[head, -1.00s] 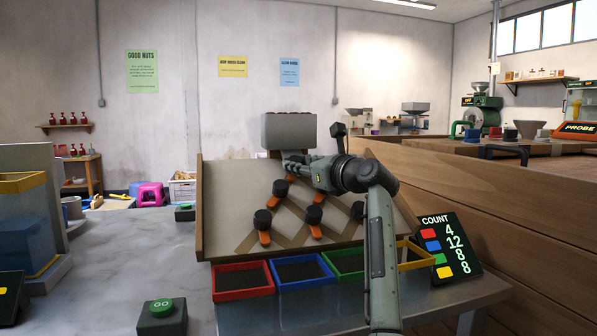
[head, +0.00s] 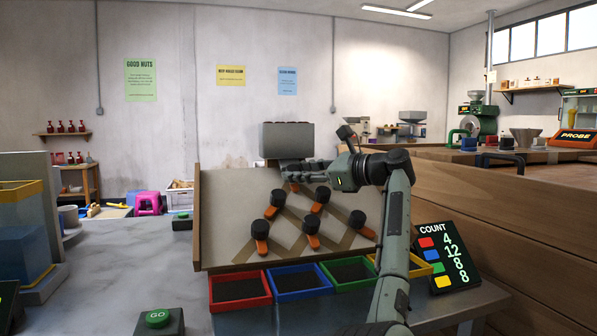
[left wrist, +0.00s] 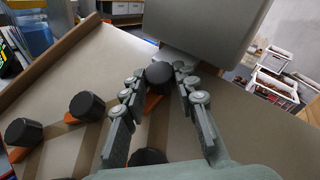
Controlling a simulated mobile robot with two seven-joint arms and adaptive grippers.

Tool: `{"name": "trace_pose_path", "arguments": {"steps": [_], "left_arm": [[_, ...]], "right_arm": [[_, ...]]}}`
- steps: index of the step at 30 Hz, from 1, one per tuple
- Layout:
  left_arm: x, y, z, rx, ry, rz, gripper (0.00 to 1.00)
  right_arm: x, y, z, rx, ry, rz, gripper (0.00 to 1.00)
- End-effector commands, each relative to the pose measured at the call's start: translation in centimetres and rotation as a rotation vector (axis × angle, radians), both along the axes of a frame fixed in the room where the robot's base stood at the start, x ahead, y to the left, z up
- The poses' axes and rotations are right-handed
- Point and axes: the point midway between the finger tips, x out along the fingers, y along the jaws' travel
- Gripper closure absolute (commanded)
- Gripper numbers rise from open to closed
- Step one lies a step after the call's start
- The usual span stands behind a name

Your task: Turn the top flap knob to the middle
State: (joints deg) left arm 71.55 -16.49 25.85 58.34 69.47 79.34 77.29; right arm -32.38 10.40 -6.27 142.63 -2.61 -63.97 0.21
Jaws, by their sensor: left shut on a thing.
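The top flap knob (left wrist: 160,74) is a round black knob with an orange flap (left wrist: 150,104) under it, seen in the left wrist view just below a grey box. My left gripper (left wrist: 169,76) is shut on this knob, one finger on each side. In the head view my left gripper (head: 288,170) is at the top of the sloped board (head: 225,225) and hides the knob. A bit of the orange top flap (head: 294,187) shows below the fingers. My right gripper is not in view.
Several other black knobs with orange flaps, such as this lower-left knob (head: 260,229), sit lower on the board. The grey hopper (head: 288,141) stands just above the gripper. Red (head: 243,306), blue, green and yellow trays line the board's foot. A GO button (head: 157,318) is at front left.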

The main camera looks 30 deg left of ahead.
Motion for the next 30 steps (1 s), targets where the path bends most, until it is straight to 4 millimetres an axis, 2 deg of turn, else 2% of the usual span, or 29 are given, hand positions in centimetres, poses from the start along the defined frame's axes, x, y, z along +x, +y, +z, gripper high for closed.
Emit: {"name": "trace_pose_path", "arguments": {"steps": [11, 12, 16, 25, 30], "left_arm": [[0.0, -0.1, -0.2, -0.004, -0.001, 0.002, 1.00], [0.0, -0.1, -0.2, -0.004, -0.001, 0.002, 0.68], [0.0, 0.0, -0.1, -0.004, -0.001, 0.002, 0.52], [0.0, -0.1, 0.0, -0.002, -0.001, 0.002, 0.51], [0.0, -1.7, 0.2, -0.002, -0.001, -0.001, 0.51]], "right_arm": [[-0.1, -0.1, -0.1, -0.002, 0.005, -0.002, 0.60], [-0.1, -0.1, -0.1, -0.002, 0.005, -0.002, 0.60], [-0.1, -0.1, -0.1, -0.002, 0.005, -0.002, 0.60], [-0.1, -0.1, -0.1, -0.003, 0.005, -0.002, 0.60], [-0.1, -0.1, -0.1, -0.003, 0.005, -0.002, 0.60]]}}
